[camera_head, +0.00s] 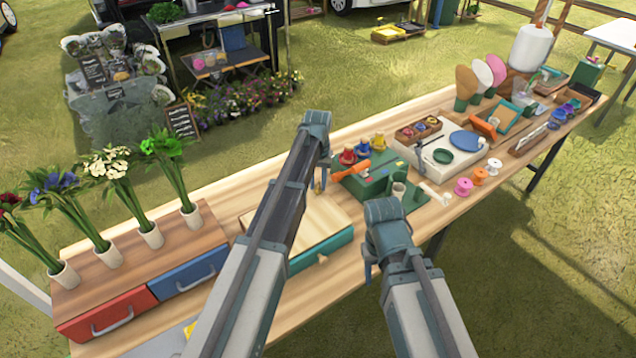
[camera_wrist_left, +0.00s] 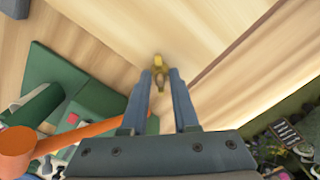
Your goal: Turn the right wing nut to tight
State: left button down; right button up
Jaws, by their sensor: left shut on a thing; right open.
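The flower press (camera_head: 310,225) is a pale wooden board with a teal front edge, lying on the table. My left gripper (camera_head: 320,182) is at its back right corner, pointing down. In the left wrist view its two fingers (camera_wrist_left: 159,92) are shut on a small brass wing nut (camera_wrist_left: 158,61), whose tip shows between and beyond them. The fingers hide part of the nut, and how tight it is cannot be told. My right gripper (camera_head: 371,268) hangs open and empty in front of the green box, right of the press.
A green box (camera_head: 375,183) with an orange-handled tool (camera_head: 350,170) stands close to the right of my left gripper. Red (camera_head: 108,318) and blue (camera_head: 190,275) drawers with flower vases above are at the left. Spools (camera_head: 463,187) lie farther right.

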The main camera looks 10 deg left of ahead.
pick_arm(q)
jog(key=m, duration=0.4)
jog(key=shift+m, duration=0.3)
jog(key=m, duration=0.3)
jog(key=shift+m, duration=0.3)
jog(key=m, duration=1.3)
jog(key=shift+m, duration=0.3)
jog(key=m, duration=0.4)
jog(key=shift+m, duration=0.7)
